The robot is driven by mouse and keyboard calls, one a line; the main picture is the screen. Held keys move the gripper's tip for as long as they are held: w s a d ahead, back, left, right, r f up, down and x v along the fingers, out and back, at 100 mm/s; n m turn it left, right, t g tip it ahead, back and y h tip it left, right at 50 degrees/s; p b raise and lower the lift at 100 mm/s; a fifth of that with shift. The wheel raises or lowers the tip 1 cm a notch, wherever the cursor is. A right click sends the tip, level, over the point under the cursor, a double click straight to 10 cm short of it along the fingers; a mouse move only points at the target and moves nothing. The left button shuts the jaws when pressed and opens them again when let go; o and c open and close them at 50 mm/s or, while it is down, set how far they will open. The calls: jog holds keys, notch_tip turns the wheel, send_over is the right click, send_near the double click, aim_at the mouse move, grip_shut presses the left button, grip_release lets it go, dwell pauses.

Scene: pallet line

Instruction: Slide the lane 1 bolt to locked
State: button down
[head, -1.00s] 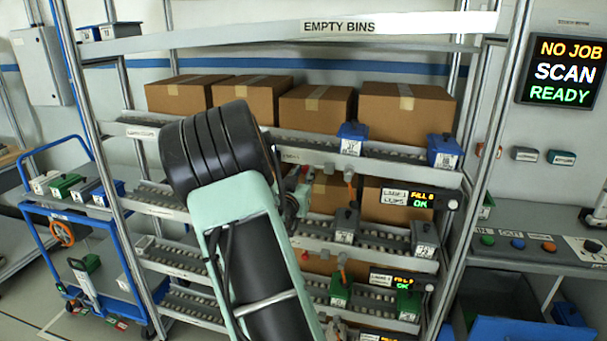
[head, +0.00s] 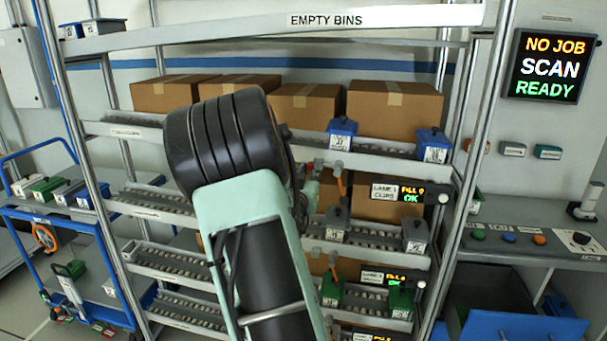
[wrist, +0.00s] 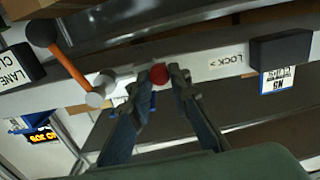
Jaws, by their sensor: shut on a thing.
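The red bolt knob (wrist: 160,74) of the lane 1 bolt sits on the pale rail in the wrist view. My gripper (wrist: 160,80) is shut on the knob, with one dark finger on each side. A "LOCK >" label (wrist: 226,61) is on the rail to the right of the knob, its lettering upside down. The lane 1 plate (wrist: 17,68) is at the left edge, partly cut off. In the head view the lane 1 plate (head: 384,190) shows on the rack, while my own arm hides most of my gripper and the knob.
An orange lever (wrist: 68,66) with a black ball end stands left of my gripper. A dark block (wrist: 281,49) with a white tag is to the right. Cardboard boxes (head: 395,112), blue bins (head: 341,134) and grey bins (head: 337,223) are on the rack shelves.

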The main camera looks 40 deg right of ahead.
jog(key=shift+s+d, duration=0.2)
jog(key=c, duration=1.8)
grip_release()
jog(key=shift+o, duration=0.2)
jog(key=shift+a, duration=0.1)
jog(key=shift+s+a, duration=0.15)
jog(key=shift+a, duration=0.05)
jog(key=v, duration=1.1)
jog(key=shift+s+a+r, duration=0.1)
jog(key=shift+s+r, duration=0.05)
